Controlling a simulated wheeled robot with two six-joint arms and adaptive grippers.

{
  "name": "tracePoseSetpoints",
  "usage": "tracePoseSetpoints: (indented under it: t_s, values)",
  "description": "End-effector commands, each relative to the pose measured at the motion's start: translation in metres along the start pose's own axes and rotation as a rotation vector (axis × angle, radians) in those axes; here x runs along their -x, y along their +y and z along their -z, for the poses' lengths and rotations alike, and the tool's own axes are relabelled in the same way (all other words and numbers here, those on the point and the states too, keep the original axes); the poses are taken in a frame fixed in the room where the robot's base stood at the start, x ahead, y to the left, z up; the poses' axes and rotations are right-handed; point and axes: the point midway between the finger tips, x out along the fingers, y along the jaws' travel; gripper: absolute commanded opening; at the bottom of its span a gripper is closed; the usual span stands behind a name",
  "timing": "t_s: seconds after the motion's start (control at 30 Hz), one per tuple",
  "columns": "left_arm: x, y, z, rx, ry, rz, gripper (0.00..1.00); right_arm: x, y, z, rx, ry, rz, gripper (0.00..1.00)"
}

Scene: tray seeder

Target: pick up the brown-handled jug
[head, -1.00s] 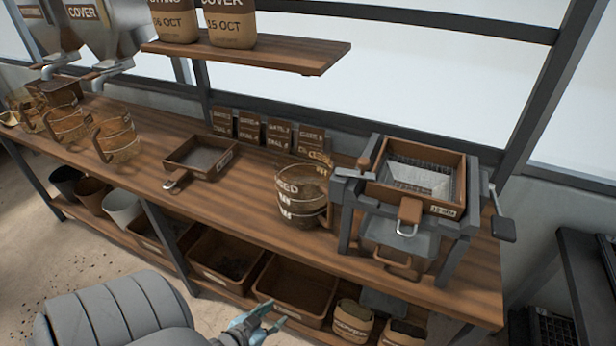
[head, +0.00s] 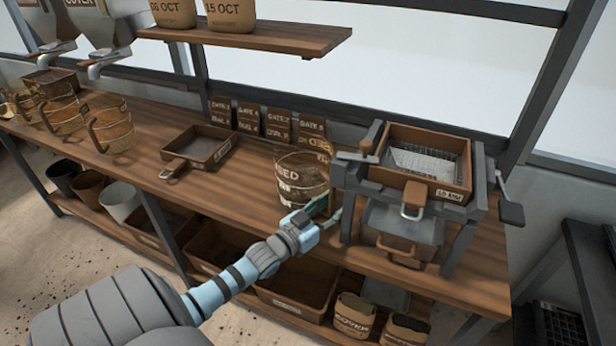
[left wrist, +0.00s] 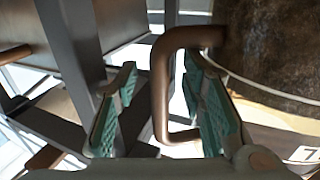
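A clear jug (head: 298,184) marked SEED with dark contents stands upright on the bench, left of the tray machine. Its brown handle (left wrist: 160,95) shows large in the left wrist view, beside the jug body (left wrist: 275,60). My left gripper (head: 328,211) is at the jug's front right side in the head view. In the left wrist view, its two teal fingers (left wrist: 160,105) are open, with the handle between them. I see gaps beside the handle and no clear grip. In the head view the gripper partly hides the handle. My right gripper is not in view.
The tray machine (head: 455,225) stands close on the right of the gripper. A shallow dark tray (head: 208,150) lies to the left. Several seed packets (head: 248,117) stand behind. More jugs (head: 112,132) stand at the far left. The bench is free left of the jug.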

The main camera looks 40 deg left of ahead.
Motion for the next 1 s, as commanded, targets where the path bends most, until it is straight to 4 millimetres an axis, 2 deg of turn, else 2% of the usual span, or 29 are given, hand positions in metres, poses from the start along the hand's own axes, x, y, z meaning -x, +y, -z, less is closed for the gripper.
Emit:
tracePoseSetpoints:
  t_s: [0.03,0.2,0.27,0.43,0.47,1.0]
  values:
    - [-0.0026,-0.0001,-0.0025,-0.001,0.001,0.000,0.37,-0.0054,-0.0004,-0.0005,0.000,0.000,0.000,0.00]
    - [-0.0030,-0.0001,0.0014,-0.001,0.000,0.000,0.37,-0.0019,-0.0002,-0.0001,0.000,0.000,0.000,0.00]
    - [-0.0029,-0.0001,0.0015,-0.001,0.000,0.000,0.29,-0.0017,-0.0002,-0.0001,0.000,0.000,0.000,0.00]
    - [-0.0027,-0.0001,0.0014,0.000,0.000,0.000,0.02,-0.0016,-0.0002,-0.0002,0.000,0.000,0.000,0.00]
    - [-0.0027,-0.0001,0.0013,0.000,0.000,0.000,0.00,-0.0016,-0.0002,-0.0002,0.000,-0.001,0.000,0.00]
    - [-0.0028,0.0002,0.0025,-0.001,0.003,-0.001,0.00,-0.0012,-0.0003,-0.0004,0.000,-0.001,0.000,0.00]
